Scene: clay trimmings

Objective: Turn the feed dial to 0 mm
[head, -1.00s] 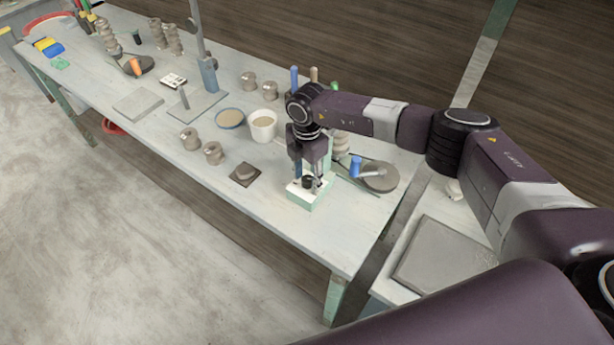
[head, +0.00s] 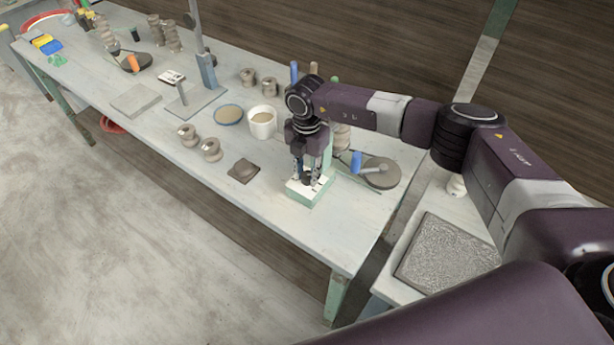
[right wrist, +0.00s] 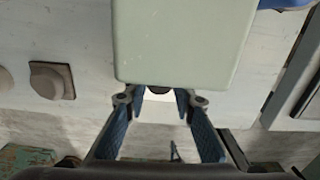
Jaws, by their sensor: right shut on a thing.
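The feed dial (head: 307,180) is a small dark knob on the white top face of a pale green box (head: 309,199) near the table's front right. My right gripper (head: 308,177) points down over the box, with its fingers shut on the dial from both sides. The fingers partly hide the dial, and I cannot read its setting. In the right wrist view the green box (right wrist: 185,42) fills the upper middle, and the fingers of my right gripper (right wrist: 160,102) reach to its edge. My left gripper is not in view.
A clay piece on a dark square (head: 243,171) lies left of the box. A grey disc with a blue-handled arm (head: 379,173) stands to its right. A white tub (head: 262,122) and blue-rimmed dish (head: 229,115) are behind. The table's front edge is clear.

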